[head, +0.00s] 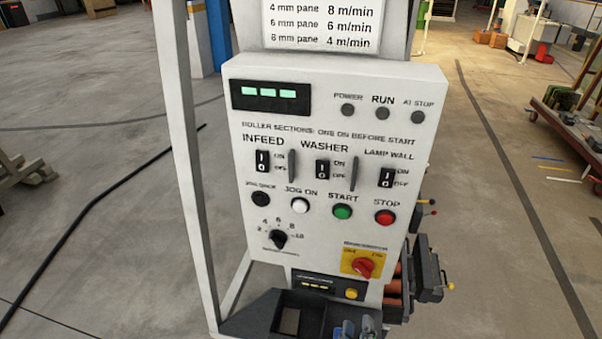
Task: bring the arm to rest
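The washer's control panel (330,180) fills the middle of the head view, upright and facing me. It carries black rocker switches for infeed (262,162), washer (322,169) and lamp wall (386,178). Below them are a white jog button (299,205), a green start button (342,212) and a red stop button (384,217). Two small blue-grey shapes (356,329) at the bottom edge may be tips of my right gripper; they are cut off, so its opening cannot be told. No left gripper shows.
A dark tray (262,312) sits under the panel. Black fittings (429,275) with ball-ended levers stick out at its right side. A white post (186,150) stands to its left. A dark cable (90,210) crosses the open floor. A low trolley (570,125) stands at the far right.

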